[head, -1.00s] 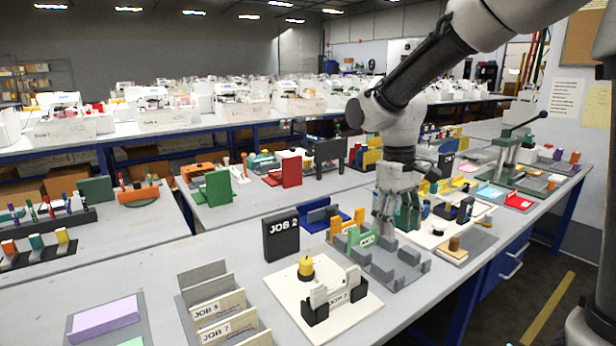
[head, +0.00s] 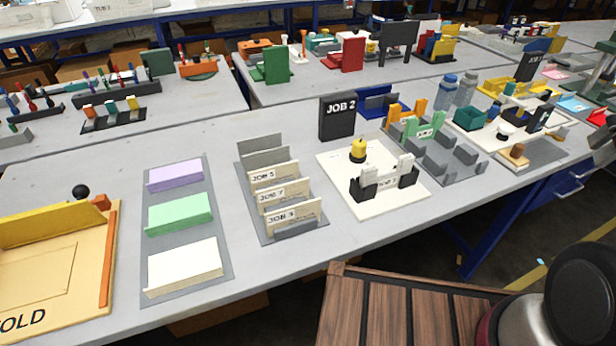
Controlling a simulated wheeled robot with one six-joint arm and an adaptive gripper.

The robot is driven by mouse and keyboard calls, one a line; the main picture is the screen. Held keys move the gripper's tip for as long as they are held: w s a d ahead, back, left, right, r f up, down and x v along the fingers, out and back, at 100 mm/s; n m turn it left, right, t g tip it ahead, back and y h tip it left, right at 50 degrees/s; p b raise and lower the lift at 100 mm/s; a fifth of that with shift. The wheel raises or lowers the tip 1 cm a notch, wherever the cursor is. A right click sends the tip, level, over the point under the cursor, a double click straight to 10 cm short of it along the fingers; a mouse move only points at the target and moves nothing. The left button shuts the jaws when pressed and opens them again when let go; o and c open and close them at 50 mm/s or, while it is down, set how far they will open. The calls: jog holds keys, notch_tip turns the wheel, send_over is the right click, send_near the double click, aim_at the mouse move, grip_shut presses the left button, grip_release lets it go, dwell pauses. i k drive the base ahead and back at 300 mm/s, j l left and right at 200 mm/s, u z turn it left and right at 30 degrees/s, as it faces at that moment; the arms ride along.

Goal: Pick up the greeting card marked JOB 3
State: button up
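A grey rack (head: 244,192) stands on the bench near the middle and holds several upright cream cards in a row. The labels appear to read JOB 5 on the back card (head: 288,171), JOB 7 on the middle card (head: 286,190), and JOB 9 or JOB 3 on the front card (head: 305,211). The last digit is too small to be sure of. A card in a black holder (head: 409,181) on a white board carries a label I cannot read fully. My gripper is not in view.
Left of the rack, a grey tray (head: 155,243) holds purple, green and white stacks. A yellow folding board (head: 90,240) lies further left. Right of the rack are the white board (head: 345,203), a black JOB 2 sign (head: 338,119) and a grey fixture (head: 470,172).

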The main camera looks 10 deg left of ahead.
aim_at(285, 217)
jog(key=k+l+u, duration=0.1)
jog(key=u, duration=1.05)
jog(key=k+j, duration=0.05)
